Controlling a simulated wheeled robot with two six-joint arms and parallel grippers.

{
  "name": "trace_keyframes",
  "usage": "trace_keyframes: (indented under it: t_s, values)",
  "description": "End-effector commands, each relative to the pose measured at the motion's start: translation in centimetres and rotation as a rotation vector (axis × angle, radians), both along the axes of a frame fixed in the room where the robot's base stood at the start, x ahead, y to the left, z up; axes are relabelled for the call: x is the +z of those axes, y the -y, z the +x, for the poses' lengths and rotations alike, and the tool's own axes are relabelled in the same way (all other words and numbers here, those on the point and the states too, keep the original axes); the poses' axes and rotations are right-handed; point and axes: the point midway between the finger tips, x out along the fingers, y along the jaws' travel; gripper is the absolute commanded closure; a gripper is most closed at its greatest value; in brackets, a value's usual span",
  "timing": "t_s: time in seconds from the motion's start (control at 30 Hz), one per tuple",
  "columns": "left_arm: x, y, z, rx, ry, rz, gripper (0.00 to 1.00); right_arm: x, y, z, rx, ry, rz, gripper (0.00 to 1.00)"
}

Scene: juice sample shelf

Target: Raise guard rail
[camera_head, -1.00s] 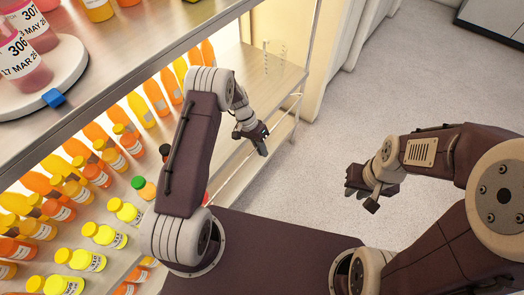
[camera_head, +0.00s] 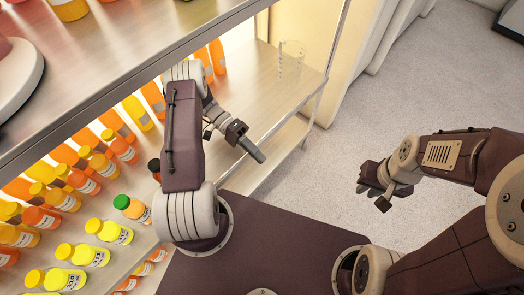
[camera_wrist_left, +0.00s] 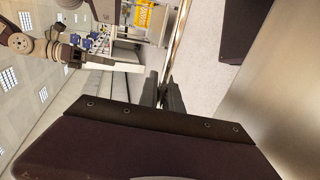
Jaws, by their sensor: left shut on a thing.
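The guard rail (camera_head: 296,111) is a thin metal bar along the shelf's front edge. It shows in the left wrist view (camera_wrist_left: 180,35) as a shiny strip leading up from my fingertips. My left gripper (camera_head: 258,155) is at the rail's nearer part, and its fingers (camera_wrist_left: 165,92) are shut on the rail in the wrist view. The gripper and arm hide part of the rail. My right gripper (camera_head: 372,193) hangs over the open floor, away from the shelf; its jaw opening is unclear.
Rows of orange and yellow juice bottles (camera_head: 88,255) stand on the shelf left of my left arm. A clear beaker (camera_head: 291,62) stands near the shelf's right end. A metal upper shelf (camera_head: 150,50) overhangs the bottles. The grey floor (camera_head: 400,100) to the right is clear.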

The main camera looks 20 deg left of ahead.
Motion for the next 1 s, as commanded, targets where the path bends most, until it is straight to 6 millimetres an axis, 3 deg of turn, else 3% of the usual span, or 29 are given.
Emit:
trace_keyframes:
  t_s: [0.23, 0.83, 0.9, 0.93, 1.0]
  values:
    - [-0.10, -0.16, -0.52, 0.001, -0.035, -0.080, 1.00, -1.31, -0.01, -0.02, 0.000, 0.000, 0.000, 0.80]
    - [0.14, -0.18, -0.71, -0.003, -0.050, -0.109, 1.00, -1.55, 0.00, 0.00, 0.000, 0.000, 0.000, 0.80]
    - [0.14, -0.17, -0.69, -0.002, -0.049, -0.109, 0.75, -1.55, 0.00, -0.01, 0.000, 0.000, 0.000, 0.80]
    - [0.16, -0.17, -0.68, -0.002, -0.049, -0.109, 0.69, -1.55, 0.00, -0.01, 0.000, 0.000, 0.000, 0.80]
    - [0.19, -0.16, -0.66, -0.001, -0.048, -0.110, 0.69, -1.54, 0.00, 0.00, 0.000, 0.000, 0.000, 0.80]
